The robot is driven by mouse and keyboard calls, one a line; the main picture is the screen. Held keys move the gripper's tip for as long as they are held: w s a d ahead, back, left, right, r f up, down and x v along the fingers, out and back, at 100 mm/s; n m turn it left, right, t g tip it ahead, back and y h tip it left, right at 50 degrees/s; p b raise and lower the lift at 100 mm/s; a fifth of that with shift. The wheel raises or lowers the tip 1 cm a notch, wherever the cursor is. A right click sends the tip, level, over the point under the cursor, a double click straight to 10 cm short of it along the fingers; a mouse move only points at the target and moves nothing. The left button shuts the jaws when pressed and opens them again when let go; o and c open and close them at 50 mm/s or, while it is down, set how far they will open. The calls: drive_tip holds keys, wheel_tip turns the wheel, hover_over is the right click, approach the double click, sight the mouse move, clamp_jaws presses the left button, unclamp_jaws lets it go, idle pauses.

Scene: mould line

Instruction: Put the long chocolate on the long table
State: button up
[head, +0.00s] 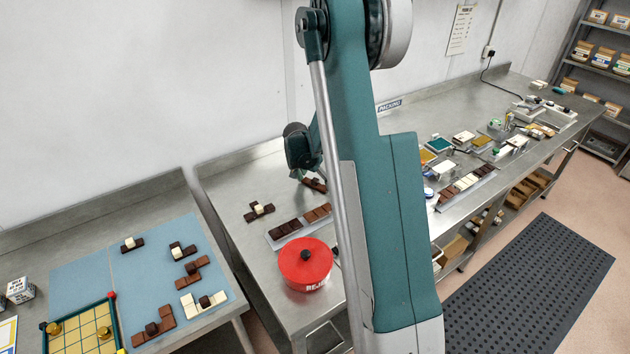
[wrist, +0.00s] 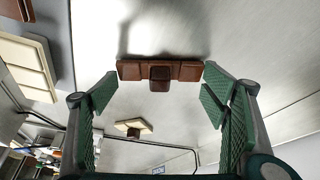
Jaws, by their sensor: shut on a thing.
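The long chocolate (wrist: 185,71) is a brown bar of several segments in a row with a brown block on its middle. My gripper (wrist: 160,75) is shut on it, with a green finger at each end of the bar. In the head view the chocolate (head: 318,186) shows beside my arm, over the near part of the long table (head: 225,185); most of my gripper is hidden there. I cannot tell whether the bar touches the metal top. The long table runs along the wall to the back right.
A dark piece with a cream block (head: 259,211), a tray of brown bars (head: 283,230) and a red pot (head: 305,265) stand close by on the long table. A separate table with a blue mat (head: 85,275) and several chocolates is at the left.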

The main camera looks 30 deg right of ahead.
drive_tip(key=shift+f, duration=0.15)
drive_tip(key=o, duration=0.9)
drive_tip(key=shift+v, duration=6.15)
